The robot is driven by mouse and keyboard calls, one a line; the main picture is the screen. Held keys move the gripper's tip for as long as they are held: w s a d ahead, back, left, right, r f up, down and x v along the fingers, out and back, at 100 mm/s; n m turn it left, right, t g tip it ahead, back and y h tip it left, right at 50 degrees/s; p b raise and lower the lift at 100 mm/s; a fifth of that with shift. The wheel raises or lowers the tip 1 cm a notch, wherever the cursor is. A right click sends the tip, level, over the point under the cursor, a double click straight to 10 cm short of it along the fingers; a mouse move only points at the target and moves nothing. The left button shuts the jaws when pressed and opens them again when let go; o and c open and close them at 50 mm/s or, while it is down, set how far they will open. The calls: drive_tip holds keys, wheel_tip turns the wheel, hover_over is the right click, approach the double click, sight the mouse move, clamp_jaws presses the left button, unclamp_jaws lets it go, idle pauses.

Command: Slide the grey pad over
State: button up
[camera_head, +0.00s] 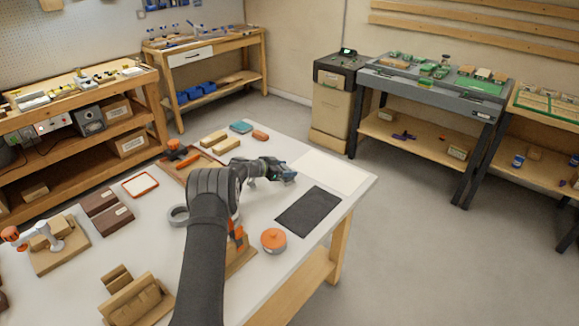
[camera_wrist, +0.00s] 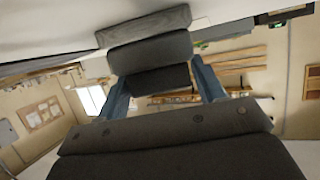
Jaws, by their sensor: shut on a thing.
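My gripper (camera_head: 284,176) is low over the bench top, near the pale board and the dark mat. In the wrist view its two blue fingers (camera_wrist: 165,84) stand on either side of a dark grey, rounded block, which I take as the grey pad (camera_wrist: 150,52). The gripper is shut on it. The pad's flatter, lighter grey part lies against or very near the white bench surface; I cannot tell whether it touches. In the head view the pad is mostly hidden by the gripper.
The pale flat board (camera_head: 328,168) lies just right of my gripper, and the dark mat (camera_head: 308,211) lies nearer. An orange-lidded round container (camera_head: 273,240) stands by the mat. Wooden blocks (camera_head: 226,145) and a teal block (camera_head: 241,127) lie behind. The bench's right edge is close.

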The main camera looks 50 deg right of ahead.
drive_tip(key=a, duration=1.6)
drive_tip(key=shift+a, duration=0.3)
drive_tip(key=o, duration=1.1)
drive_tip(key=v, duration=1.7)
drive_tip(key=shift+a, duration=0.25)
